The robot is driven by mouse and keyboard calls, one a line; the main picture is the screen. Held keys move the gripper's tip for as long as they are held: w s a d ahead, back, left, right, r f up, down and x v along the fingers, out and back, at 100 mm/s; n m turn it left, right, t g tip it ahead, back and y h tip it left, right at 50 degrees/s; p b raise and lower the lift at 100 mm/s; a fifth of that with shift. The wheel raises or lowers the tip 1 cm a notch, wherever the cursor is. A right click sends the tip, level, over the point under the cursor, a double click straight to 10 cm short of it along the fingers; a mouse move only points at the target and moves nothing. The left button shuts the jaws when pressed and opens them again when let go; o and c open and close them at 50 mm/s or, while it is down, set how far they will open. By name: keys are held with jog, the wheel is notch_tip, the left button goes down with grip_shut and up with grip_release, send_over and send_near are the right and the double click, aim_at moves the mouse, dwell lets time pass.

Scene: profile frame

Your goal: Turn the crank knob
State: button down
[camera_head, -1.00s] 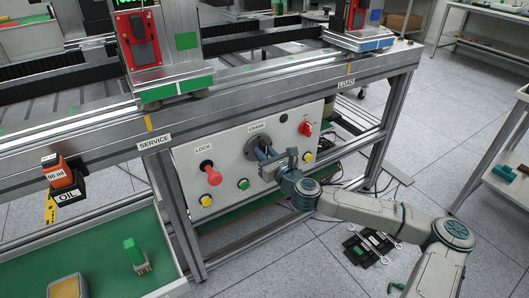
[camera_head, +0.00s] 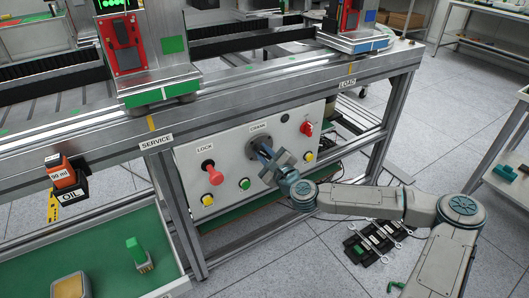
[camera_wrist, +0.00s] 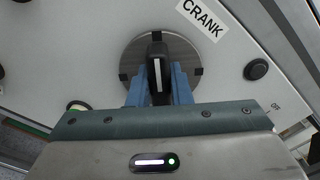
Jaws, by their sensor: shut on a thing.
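The crank is a round grey disc (camera_head: 256,147) on the white panel under the CRANK label. In the wrist view the disc (camera_wrist: 186,60) lies behind a black knob (camera_wrist: 157,65) with a white line. My gripper (camera_head: 266,152) reaches the crank from the lower right. In the wrist view the blue fingers of my gripper (camera_wrist: 157,84) stand one on each side of the black knob and are shut on it. The knob is hidden by the gripper in the head view.
The panel also carries a red LOCK knob (camera_head: 214,175), a green button (camera_head: 244,184), yellow buttons (camera_head: 207,200) and a red rotary switch (camera_head: 307,128). An orange OIL container (camera_head: 61,172) sits at the left. A tool tray (camera_head: 371,243) lies on the floor below my arm.

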jog(key=n, duration=0.5)
jog(key=shift+s+a+f+n, duration=0.1)
jog(key=shift+a+f+n, duration=0.1)
jog(key=shift+n, duration=0.2)
jog(key=n, duration=0.2)
jog(key=n+b, duration=0.1)
jog(key=n, duration=0.2)
jog(key=shift+f+n, duration=0.25)
jog(key=shift+n, duration=0.05)
jog(key=c, duration=1.3)
grip_release()
jog(key=shift+s+d, duration=0.1)
jog(key=p+v, duration=0.1)
jog(key=v, duration=1.2)
jog(key=shift+s+d+p, duration=0.2)
jog(key=shift+s+p, duration=0.05)
jog(key=shift+p, duration=0.1)
